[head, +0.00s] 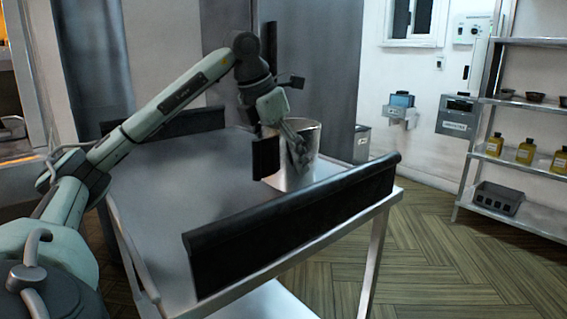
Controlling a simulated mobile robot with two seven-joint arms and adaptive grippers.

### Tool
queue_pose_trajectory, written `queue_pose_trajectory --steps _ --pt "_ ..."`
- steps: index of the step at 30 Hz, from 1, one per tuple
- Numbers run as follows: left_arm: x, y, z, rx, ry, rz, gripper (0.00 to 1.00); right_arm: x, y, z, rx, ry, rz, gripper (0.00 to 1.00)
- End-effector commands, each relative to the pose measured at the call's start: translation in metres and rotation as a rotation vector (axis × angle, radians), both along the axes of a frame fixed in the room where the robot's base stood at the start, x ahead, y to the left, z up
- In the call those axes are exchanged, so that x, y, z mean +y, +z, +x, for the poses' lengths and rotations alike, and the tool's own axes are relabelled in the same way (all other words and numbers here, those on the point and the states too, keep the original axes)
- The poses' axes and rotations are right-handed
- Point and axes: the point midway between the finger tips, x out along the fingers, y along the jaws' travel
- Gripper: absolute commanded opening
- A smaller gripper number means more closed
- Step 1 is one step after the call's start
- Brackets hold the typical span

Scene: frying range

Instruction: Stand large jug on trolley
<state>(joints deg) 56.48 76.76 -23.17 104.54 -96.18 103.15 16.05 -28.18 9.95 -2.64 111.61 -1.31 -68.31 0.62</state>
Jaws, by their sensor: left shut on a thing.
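The large jug (310,168) is a shiny metal vessel, in the head view right of centre. It is upright over the far right part of the trolley (170,205), behind the black front rail. My right gripper is not in view.
A black rail (290,225) runs along the trolley's near right edge, and another black rail (180,124) stands at the far left. The rest of the trolley top is bare. A shelf rack (520,148) with yellow bottles (525,151) stands at right. Wooden floor (440,240) lies clear between them.

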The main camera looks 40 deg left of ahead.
Motion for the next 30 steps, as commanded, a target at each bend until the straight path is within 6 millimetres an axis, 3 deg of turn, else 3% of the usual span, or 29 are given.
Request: queue_pose_trajectory --steps 13,14,15,18,30 --pt "0.0003 -0.0046 0.0002 -0.006 0.001 -0.001 0.24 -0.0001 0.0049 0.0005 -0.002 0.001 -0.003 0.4" --pt "0.0 -0.0053 -0.0001 -0.002 0.0 0.0 0.86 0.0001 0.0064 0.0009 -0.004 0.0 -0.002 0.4" --pt "0.0 -0.0052 0.0 -0.002 0.0 0.0 0.92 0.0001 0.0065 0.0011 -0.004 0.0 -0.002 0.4" --pt "0.0 -0.0052 0.0 -0.002 0.0 0.0 1.0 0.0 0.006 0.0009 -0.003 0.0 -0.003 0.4" --pt "-0.0001 0.0005 -0.0004 -0.004 0.0 0.0 1.0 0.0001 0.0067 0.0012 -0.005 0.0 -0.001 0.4"
